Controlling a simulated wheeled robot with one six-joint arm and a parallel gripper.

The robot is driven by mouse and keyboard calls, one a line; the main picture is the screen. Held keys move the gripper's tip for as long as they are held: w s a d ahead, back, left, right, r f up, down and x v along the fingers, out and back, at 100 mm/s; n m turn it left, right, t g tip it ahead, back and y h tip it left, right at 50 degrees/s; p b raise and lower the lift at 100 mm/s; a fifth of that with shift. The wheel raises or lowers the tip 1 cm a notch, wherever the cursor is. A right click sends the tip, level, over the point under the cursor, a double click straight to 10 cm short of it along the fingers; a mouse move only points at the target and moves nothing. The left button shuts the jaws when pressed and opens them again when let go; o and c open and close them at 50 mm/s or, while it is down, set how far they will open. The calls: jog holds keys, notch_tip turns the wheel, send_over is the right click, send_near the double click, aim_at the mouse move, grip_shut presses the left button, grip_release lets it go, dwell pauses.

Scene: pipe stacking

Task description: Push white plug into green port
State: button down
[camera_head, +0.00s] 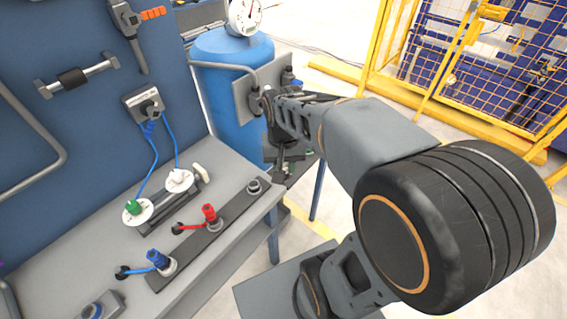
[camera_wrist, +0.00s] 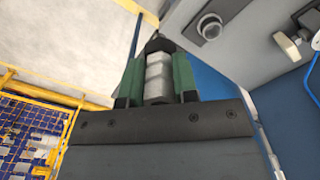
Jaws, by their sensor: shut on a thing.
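A white plug (camera_head: 180,176) with a blue cable sits on a white round disc on the grey bench. A green piece (camera_head: 133,207), also with a blue cable, sits on another white disc to its left and nearer. I cannot tell which green part is the port. My gripper (camera_wrist: 158,55) has green-sided fingers, shut on a grey ribbed piece (camera_wrist: 158,77) with a dark end. In the head view the gripper is small and dark beyond the bench's right end, partly hidden by my arm, apart from the plug and the green piece.
A dark strip on the bench carries a blue connector (camera_head: 157,257), a red connector (camera_head: 209,212) and an empty grey socket (camera_head: 253,186). A white handle (camera_head: 201,172) is beside the white plug. A blue tank (camera_head: 225,60) stands behind. Yellow fencing (camera_head: 480,70) is at right.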

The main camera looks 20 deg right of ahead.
jog(key=shift+r, duration=0.15)
jog(key=shift+r+p, duration=3.35)
jog(key=shift+r, duration=0.55)
